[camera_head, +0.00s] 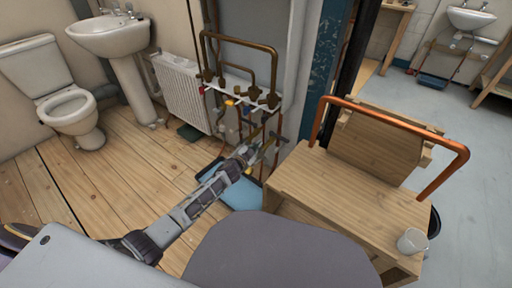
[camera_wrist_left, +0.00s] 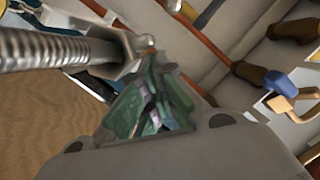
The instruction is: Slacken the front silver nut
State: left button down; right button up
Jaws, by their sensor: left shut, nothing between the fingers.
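My left gripper (camera_head: 264,139) reaches from the lower left to the pipework beside the radiator. Its fingers are shut and empty. In the left wrist view the gripper (camera_wrist_left: 148,55) points up the picture, with greenish finger parts above its grey body. A ribbed silver hose (camera_wrist_left: 55,48) comes in from the left and ends in a silver nut (camera_wrist_left: 128,52), right beside the fingertips. I cannot tell whether they touch. In the head view the nut is too small and too covered by the gripper to make out. My right gripper is not in view.
Brass pipes (camera_head: 240,47) with several valves stand above the gripper. A blue valve handle (camera_wrist_left: 279,82) shows at right in the wrist view. A wooden bench (camera_head: 320,190) with a copper pipe (camera_head: 395,128) and a white cup (camera_head: 411,241) stands right.

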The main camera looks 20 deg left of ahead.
pick_arm(q)
jog(key=shift+p, duration=0.3)
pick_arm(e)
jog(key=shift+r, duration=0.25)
pick_arm(q)
jog(key=shift+a+n+p, duration=0.2)
jog(key=shift+n+p, duration=0.1)
jog(key=shift+n, duration=0.1)
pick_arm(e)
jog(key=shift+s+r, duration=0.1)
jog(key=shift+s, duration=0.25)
pick_arm(q)
jog(key=shift+w, duration=0.1)
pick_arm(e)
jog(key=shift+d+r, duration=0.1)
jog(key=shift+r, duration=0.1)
